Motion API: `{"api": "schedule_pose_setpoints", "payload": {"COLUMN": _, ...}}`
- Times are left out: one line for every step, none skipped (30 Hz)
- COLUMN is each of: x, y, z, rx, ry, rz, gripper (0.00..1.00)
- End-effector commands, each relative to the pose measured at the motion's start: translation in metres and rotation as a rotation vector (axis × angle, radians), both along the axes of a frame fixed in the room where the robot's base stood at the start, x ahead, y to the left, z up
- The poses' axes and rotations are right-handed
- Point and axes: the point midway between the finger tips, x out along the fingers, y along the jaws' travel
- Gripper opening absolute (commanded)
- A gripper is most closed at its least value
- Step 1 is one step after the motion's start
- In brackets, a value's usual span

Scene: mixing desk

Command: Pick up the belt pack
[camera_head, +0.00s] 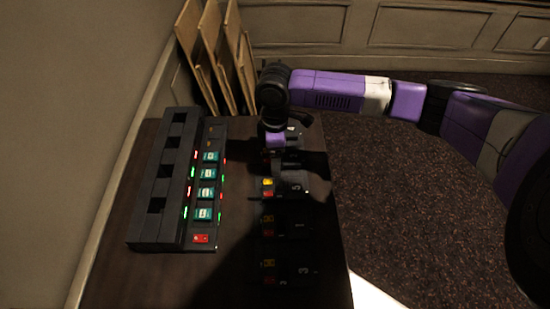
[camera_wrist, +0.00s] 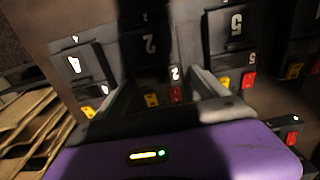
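Several black belt packs with white numbers and yellow and red buttons lie in a column on the dark desk. In the wrist view, the pack numbered 2 (camera_wrist: 150,48) lies between the two grey fingers of my gripper (camera_wrist: 162,80). The fingers are apart, one on each side of its button end; I cannot tell whether they touch it. Packs 4 (camera_wrist: 80,66) and 5 (camera_wrist: 232,30) lie on either side. In the head view, my gripper (camera_head: 275,152) points down over the far part of the column and hides part of the packs there. A nearer belt pack (camera_head: 285,187) shows clearly.
A black rack (camera_head: 160,190) with a panel of green-labelled units and lit red and green lights stands on the desk's left (camera_head: 120,285). The carpeted floor (camera_head: 420,200) is open to the right.

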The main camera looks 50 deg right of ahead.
Motion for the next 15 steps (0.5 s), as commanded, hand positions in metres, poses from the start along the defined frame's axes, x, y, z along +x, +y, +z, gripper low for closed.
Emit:
{"api": "schedule_pose_setpoints", "payload": {"x": 0.0001, "y": 0.0001, "z": 0.0001, "rx": 0.0, "ry": 0.0, "rz": 0.0, "gripper": 0.72}}
{"api": "schedule_pose_setpoints", "payload": {"x": 0.0001, "y": 0.0001, "z": 0.0002, "rx": 0.0, "ry": 0.0, "rz": 0.0, "gripper": 0.66}}
{"api": "schedule_pose_setpoints", "payload": {"x": 0.0, "y": 0.0, "z": 0.0002, "rx": 0.0, "ry": 0.0, "rz": 0.0, "gripper": 0.58}}
{"api": "schedule_pose_setpoints", "payload": {"x": 0.0, "y": 0.0, "z": 0.0002, "rx": 0.0, "ry": 0.0, "rz": 0.0, "gripper": 0.52}}
{"api": "schedule_pose_setpoints", "payload": {"x": 0.0, "y": 0.0, "z": 0.0002, "rx": 0.0, "ry": 0.0, "rz": 0.0, "gripper": 0.46}}
{"api": "schedule_pose_setpoints", "payload": {"x": 0.0, "y": 0.0, "z": 0.0003, "rx": 0.0, "ry": 0.0, "rz": 0.0, "gripper": 0.38}}
{"api": "schedule_pose_setpoints", "payload": {"x": 0.0, "y": 0.0, "z": 0.0003, "rx": 0.0, "ry": 0.0, "rz": 0.0, "gripper": 0.32}}
{"api": "schedule_pose_setpoints", "payload": {"x": 0.0001, "y": 0.0001, "z": 0.0003, "rx": 0.0, "ry": 0.0, "rz": 0.0, "gripper": 0.27}}
{"api": "schedule_pose_setpoints", "payload": {"x": 0.0, "y": 0.0, "z": 0.0003, "rx": 0.0, "ry": 0.0, "rz": 0.0, "gripper": 0.19}}
{"api": "schedule_pose_setpoints", "payload": {"x": 0.0, "y": 0.0, "z": 0.0003, "rx": 0.0, "ry": 0.0, "rz": 0.0, "gripper": 0.14}}
{"api": "schedule_pose_setpoints", "payload": {"x": 0.0001, "y": 0.0, "z": 0.0006, "rx": 0.0, "ry": 0.0, "rz": 0.0, "gripper": 0.14}}
{"api": "schedule_pose_setpoints", "payload": {"x": 0.0001, "y": 0.0, "z": 0.0006, "rx": 0.0, "ry": 0.0, "rz": 0.0, "gripper": 0.14}}
{"api": "schedule_pose_setpoints", "payload": {"x": 0.0001, "y": 0.0, "z": 0.0006, "rx": 0.0, "ry": 0.0, "rz": 0.0, "gripper": 0.14}}
{"api": "schedule_pose_setpoints", "payload": {"x": 0.0001, "y": 0.0, "z": 0.0006, "rx": 0.0, "ry": 0.0, "rz": 0.0, "gripper": 0.14}}
{"api": "schedule_pose_setpoints", "payload": {"x": 0.0001, "y": 0.0, "z": 0.0006, "rx": 0.0, "ry": 0.0, "rz": 0.0, "gripper": 0.14}}
